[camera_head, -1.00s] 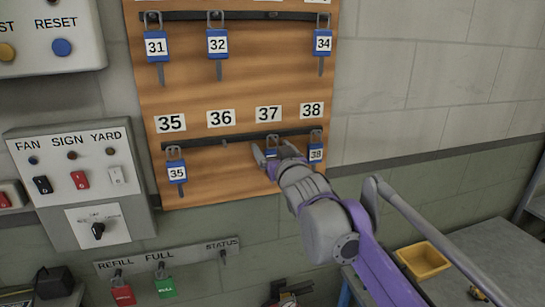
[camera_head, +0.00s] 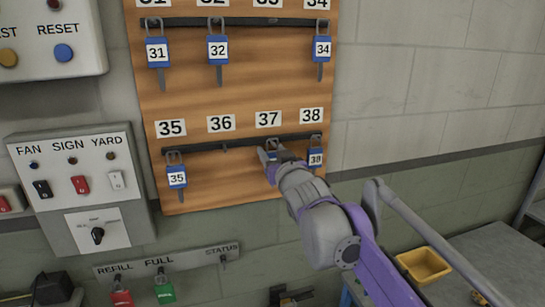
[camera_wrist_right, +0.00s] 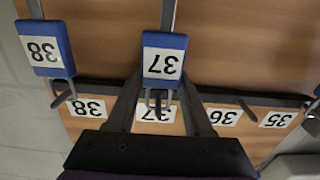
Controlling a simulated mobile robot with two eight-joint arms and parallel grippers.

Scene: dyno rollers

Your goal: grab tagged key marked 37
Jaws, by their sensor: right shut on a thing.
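The blue tagged key marked 37 (camera_wrist_right: 164,58) shows upside down in the right wrist view, its white label facing me and its loop near the hook rail. My right gripper (camera_head: 270,154) is at the 37 place on the wooden key board (camera_head: 235,85). Its fingers (camera_wrist_right: 163,88) are shut on the tag from both sides. In the head view the fingers hide most of this tag. The tag is still at its hook; whether the loop is clear of it I cannot tell. My left gripper is not in view.
Tagged key 38 (camera_head: 316,158) hangs close to the right of my gripper. Tagged key 35 (camera_head: 177,177) hangs at the row's left, and hook 36 is empty. Keys 31, 32 and 34 hang above. Switch boxes (camera_head: 80,190) are at the left, a yellow bin (camera_head: 424,265) below right.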

